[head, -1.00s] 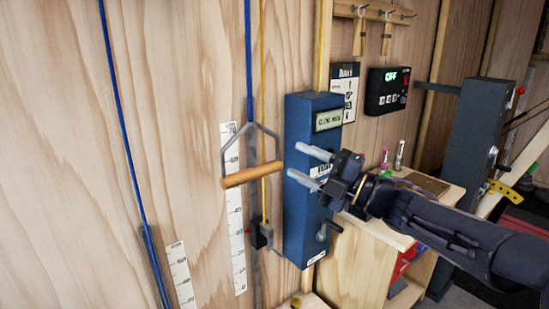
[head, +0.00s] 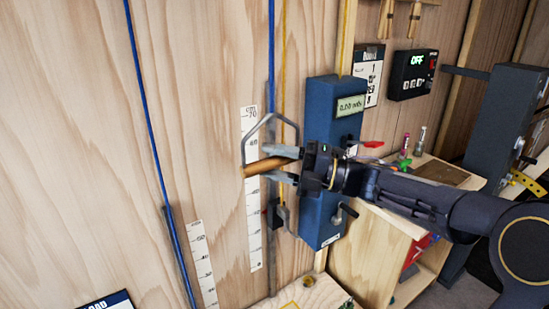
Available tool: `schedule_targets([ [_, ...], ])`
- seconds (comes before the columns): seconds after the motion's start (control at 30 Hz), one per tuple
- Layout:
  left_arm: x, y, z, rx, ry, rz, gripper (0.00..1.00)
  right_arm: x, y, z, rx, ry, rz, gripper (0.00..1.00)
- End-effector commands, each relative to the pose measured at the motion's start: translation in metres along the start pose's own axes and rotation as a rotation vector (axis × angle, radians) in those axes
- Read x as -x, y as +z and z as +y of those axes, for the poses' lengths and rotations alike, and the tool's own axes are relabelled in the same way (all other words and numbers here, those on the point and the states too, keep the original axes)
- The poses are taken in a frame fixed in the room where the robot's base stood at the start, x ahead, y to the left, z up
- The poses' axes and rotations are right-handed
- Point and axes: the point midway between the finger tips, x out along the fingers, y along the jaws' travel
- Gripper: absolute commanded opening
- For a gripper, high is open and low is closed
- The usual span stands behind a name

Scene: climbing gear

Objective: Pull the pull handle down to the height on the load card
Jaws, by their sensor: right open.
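The pull handle is a wooden bar (head: 256,167) hung from a grey metal frame, in front of the wall in the head view. My right gripper (head: 268,165) is open, with one pale finger above the bar's right part and the other below it. The fingers hide the bar's right end, and I cannot tell whether they touch it. A white height scale (head: 253,225) stands on the wall behind the handle, with 70 near its top. A dark card (head: 107,301) with white letters shows only partly at the bottom edge. My left gripper is not in view.
A blue box (head: 322,210) with a small display stands right of the handle, close to my right gripper. A black panel (head: 411,75) reads OFF. Blue and yellow ropes run down the wall. A second scale (head: 203,265) is lower left. A wooden bench (head: 375,265) stands at right.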

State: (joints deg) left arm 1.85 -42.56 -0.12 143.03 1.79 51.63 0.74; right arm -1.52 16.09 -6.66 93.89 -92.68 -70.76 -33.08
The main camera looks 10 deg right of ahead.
Motion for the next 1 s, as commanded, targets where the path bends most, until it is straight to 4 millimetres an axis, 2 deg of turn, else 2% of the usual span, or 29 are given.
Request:
schedule_targets([
  [0.2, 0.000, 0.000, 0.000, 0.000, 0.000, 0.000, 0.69, -0.001, 0.000, 0.000, 0.000, 0.000, 0.000, 0.45],
  [0.5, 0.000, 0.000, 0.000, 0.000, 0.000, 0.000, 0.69, 0.000, 0.000, 0.000, -0.001, 0.000, 0.000, 0.06],
  [0.57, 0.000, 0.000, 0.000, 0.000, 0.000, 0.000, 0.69, 0.000, 0.000, 0.000, -0.001, 0.000, 0.000, 0.00],
  [0.83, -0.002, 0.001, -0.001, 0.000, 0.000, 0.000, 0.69, 0.000, -0.001, -0.003, -0.001, -0.001, 0.000, 0.00],
  [1.0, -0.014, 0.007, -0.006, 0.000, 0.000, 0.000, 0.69, 0.002, -0.003, -0.018, -0.003, -0.004, 0.001, 0.00],
])
